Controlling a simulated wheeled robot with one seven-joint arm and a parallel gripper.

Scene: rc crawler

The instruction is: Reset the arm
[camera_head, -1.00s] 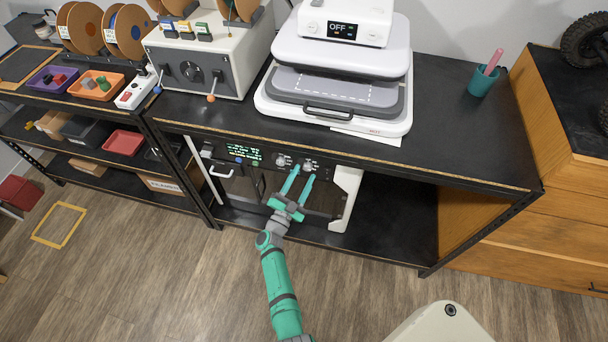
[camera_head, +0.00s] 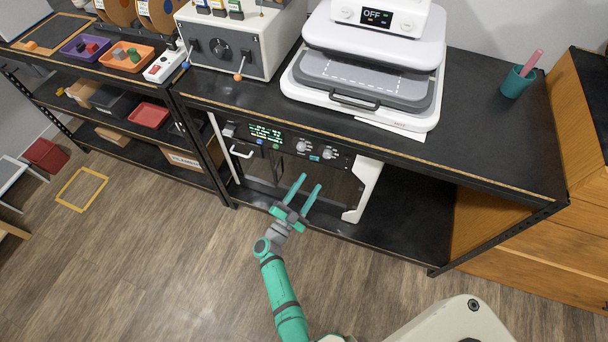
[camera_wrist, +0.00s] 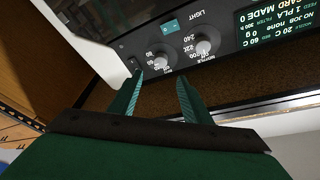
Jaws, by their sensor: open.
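My gripper (camera_head: 304,187) is open and empty, its two teal fingers apart, in front of the machine (camera_head: 335,192) under the bench. My green arm reaches up to it from the bottom of the head view. In the wrist view my gripper (camera_wrist: 156,95) points at the machine's dark control panel (camera_wrist: 185,40), with two grey knobs (camera_wrist: 207,45) just beyond the fingers. No finger visibly touches a knob.
The black bench (camera_head: 480,130) runs above the machine and carries a heat press (camera_head: 365,75) and a grey control box (camera_head: 235,45). A wooden cabinet (camera_head: 545,240) stands at right. The wooden floor (camera_head: 170,270) at left is largely clear.

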